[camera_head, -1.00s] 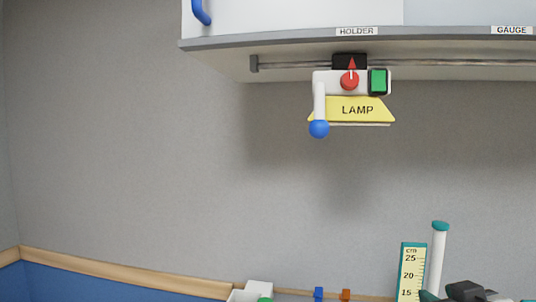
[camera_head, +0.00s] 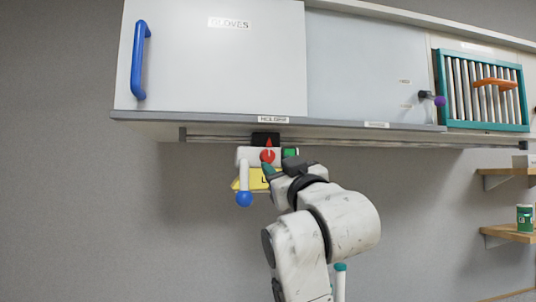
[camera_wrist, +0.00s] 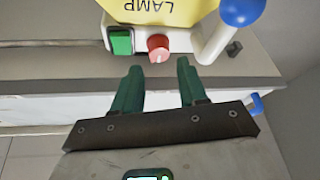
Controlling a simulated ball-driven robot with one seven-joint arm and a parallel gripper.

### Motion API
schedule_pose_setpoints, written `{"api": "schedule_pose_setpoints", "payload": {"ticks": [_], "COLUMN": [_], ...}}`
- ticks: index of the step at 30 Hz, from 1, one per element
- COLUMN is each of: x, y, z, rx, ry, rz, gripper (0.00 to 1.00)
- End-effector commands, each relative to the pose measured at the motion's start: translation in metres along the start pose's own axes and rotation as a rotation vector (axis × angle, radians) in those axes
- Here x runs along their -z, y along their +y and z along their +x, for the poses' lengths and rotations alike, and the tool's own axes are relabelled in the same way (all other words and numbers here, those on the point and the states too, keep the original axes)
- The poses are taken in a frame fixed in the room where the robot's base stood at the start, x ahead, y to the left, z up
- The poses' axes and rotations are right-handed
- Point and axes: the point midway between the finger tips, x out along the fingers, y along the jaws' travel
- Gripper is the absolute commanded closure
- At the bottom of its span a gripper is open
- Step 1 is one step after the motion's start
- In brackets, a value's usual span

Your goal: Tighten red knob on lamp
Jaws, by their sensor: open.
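The lamp is a white housing with a yellow shade (camera_head: 249,180) hung under the cabinet; in the wrist view it appears upside down with its yellow LAMP shade (camera_wrist: 165,10) at the top. The red knob (camera_head: 268,156) sits on the housing's front, with a red pointer above it in the head view. In the wrist view the red knob (camera_wrist: 158,47) lies just beyond my fingertips, roughly between them. My gripper (camera_wrist: 159,70) is open and empty, its green fingers apart. In the head view my gripper (camera_head: 269,169) is just below the knob, and my arm hides part of the shade.
Beside the knob are a green switch (camera_wrist: 121,42) and a white lever with a blue ball (camera_head: 244,199). A rail (camera_head: 215,136) runs under the cabinet (camera_head: 205,60). A teal rack (camera_head: 484,90) and wooden shelves (camera_head: 508,232) are at the right. The wall left of the lamp is clear.

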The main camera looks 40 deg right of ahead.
Motion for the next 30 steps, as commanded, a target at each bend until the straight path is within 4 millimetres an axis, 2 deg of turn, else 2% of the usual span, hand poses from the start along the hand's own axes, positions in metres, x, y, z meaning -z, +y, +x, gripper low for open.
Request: {"api": "schedule_pose_setpoints", "payload": {"ticks": [3,9,14,22,30], "x": [0.003,0.001,0.0,-0.001,-0.001], "y": [0.001,0.0,0.0,0.0,0.0], "z": [0.023,0.047,0.055,0.055,0.055], "rx": [0.0,0.001,0.0,0.0,0.001], "ry": [-0.003,-0.002,-0.001,-0.001,-0.001], "rz": [0.0,0.0,0.001,0.001,0.001], "gripper": [0.58,0.58,0.58,0.58,0.84]}}
